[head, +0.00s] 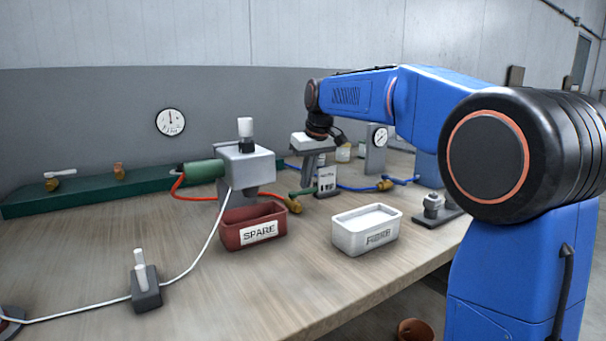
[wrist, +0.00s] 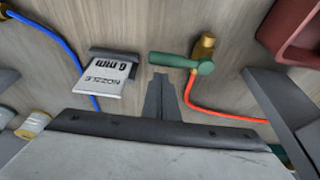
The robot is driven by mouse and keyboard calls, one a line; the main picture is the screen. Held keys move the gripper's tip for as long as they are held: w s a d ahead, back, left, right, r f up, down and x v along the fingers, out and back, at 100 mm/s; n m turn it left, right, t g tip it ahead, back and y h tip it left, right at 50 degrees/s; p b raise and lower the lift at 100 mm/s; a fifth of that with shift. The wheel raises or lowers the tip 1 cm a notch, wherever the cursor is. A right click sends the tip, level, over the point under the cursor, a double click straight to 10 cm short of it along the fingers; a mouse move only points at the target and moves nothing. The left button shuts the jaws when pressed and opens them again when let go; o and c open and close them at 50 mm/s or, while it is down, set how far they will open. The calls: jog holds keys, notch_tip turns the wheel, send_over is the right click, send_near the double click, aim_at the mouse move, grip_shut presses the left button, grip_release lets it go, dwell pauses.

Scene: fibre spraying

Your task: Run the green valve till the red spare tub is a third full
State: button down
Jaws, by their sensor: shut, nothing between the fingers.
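The red spare tub (head: 232,238), labelled SPARE, stands upright on the bench under the spray head. Its visible inside is red with no fibre showing; its floor is partly hidden. Its corner shows at top right in the wrist view (wrist: 283,42). The green valve is a green lever (wrist: 172,60) on a brass body (wrist: 205,45), with a red hose running from it. In the head view its brass body (head: 294,205) sits right of the tub. My gripper (wrist: 161,78) is shut and empty, pointing down, its fingertips just below the lever in the wrist picture, apparently apart from it.
A white FIBRE tub (head: 345,238) stands right of the red one. A grey spray unit (head: 247,168) rises behind the red tub. A "NOZZLE 6 mm" card (wrist: 104,77) stands left of my fingers. A blue hose (wrist: 63,45) and a switch box (head: 146,290) lie on the bench.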

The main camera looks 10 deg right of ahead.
jog(key=shift+s+d, duration=0.15)
jog(key=shift+s, duration=0.3)
jog(key=shift+s, duration=0.1)
